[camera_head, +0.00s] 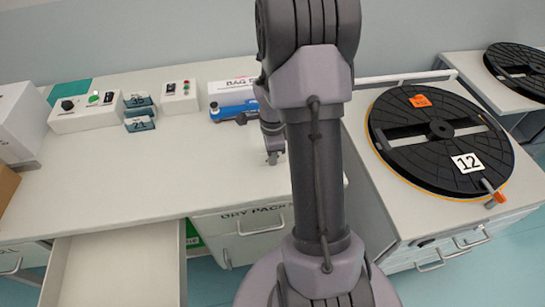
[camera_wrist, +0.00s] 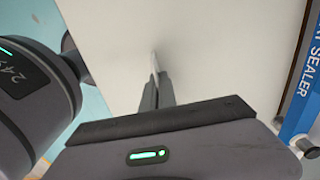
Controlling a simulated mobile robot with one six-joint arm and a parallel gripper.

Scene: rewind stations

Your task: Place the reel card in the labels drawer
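My gripper (camera_head: 273,150) is low over the left worktop, in front of the blue sealer. In the wrist view its two dark fingers (camera_wrist: 157,92) are close together, with a thin pale piece (camera_wrist: 154,62) seen edge-on between their tips. It looks like the reel card; its face is not visible. An open, empty-looking drawer (camera_head: 120,265) sticks out at the lower left. Its front label is out of view, so I cannot read whether it is the labels drawer.
A closed drawer marked DRY PACK (camera_head: 252,222) is right of the open one. The blue sealer (camera_head: 235,108), control boxes (camera_head: 88,112) and numbered teal cards (camera_head: 139,124) stand at the worktop's back. A black reel (camera_head: 415,150) with a "12" label lies on the right station.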

